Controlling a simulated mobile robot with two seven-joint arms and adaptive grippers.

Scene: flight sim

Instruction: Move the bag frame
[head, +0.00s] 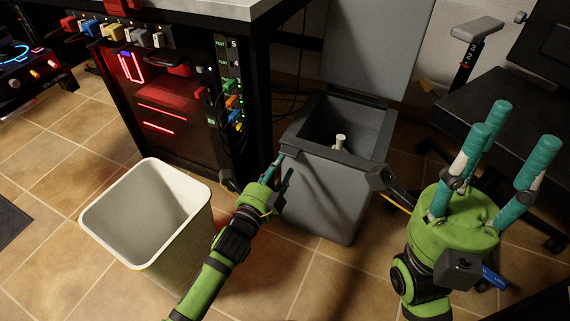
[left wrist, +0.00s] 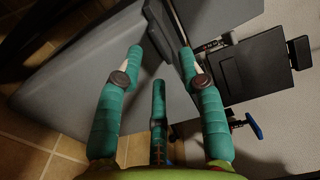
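The grey bin (head: 325,195) stands in the middle of the head view with its lid (head: 372,45) raised upright. A dark grey rim (head: 385,135), which may be the bag frame, surrounds its opening. A small pale object (head: 340,142) shows inside. My left gripper (head: 279,172) is at the bin's front left side, close to the rim; contact cannot be told. In the left wrist view its fingers (left wrist: 160,68) are spread, with grey bin surface (left wrist: 80,70) beyond them. My right gripper (head: 508,130) is open and empty, right of the bin, fingers pointing up.
An open white bin (head: 150,255) stands on the tiled floor left of my left arm. A dark cabinet (head: 160,110) with red lights and coloured plugs is behind it. A black chair (head: 510,95) is at the right.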

